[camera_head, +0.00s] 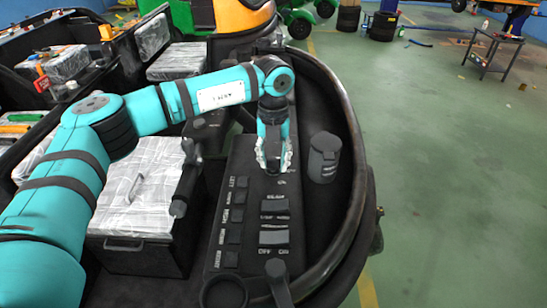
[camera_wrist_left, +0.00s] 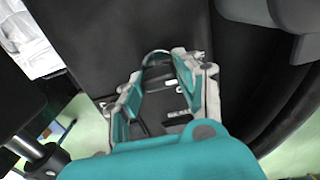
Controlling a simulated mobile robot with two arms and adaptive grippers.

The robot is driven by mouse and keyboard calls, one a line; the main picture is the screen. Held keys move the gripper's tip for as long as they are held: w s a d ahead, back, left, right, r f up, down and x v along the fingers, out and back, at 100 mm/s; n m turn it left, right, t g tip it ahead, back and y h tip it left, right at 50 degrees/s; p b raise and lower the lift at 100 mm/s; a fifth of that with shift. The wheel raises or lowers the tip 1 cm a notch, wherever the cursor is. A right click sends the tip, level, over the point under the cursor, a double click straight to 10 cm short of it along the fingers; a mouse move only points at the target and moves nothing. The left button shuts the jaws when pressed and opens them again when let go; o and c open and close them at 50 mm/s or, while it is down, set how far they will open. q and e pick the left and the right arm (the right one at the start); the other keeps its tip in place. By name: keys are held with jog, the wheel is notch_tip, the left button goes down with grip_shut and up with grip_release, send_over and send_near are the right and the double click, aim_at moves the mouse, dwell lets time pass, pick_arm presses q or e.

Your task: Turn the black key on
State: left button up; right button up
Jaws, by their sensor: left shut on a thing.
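The black control panel (camera_head: 240,200) of the vehicle is in the middle of the head view, with rows of labelled buttons and switches. My left gripper (camera_head: 272,165) comes down from above onto the panel's far part, with its fingertips close to the surface. It is shut on the black key, which the fingers hide almost fully. In the left wrist view my left gripper (camera_wrist_left: 162,62) has its fingers over the dark panel (camera_wrist_left: 100,35), where white lettering shows between them; the key cannot be made out. My right gripper is not in view.
A black lidded cylinder (camera_head: 324,160) stands just right of my left gripper. Black rocker switches (camera_head: 274,238) and a lever (camera_head: 279,282) are on the near panel. A curved black rim (camera_head: 352,130) bounds the right side.

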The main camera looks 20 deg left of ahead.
pick_arm(q)
jog(key=shift+f+m+b, duration=0.15)
jog(key=shift+m+b, duration=0.75)
jog(key=shift+m, duration=0.3)
jog(key=m+b, duration=0.1)
jog(key=m, duration=0.1)
jog(key=shift+m, duration=0.4)
jog(key=m+b, duration=0.1)
jog(key=m, duration=0.3)
jog(key=shift+b, duration=0.4)
jog(key=shift+r+m, duration=0.2)
jog(key=shift+m, duration=1.1)
jog(key=shift+b, duration=0.3)
jog(key=o, duration=1.1)
jog(key=shift+o, duration=0.2)
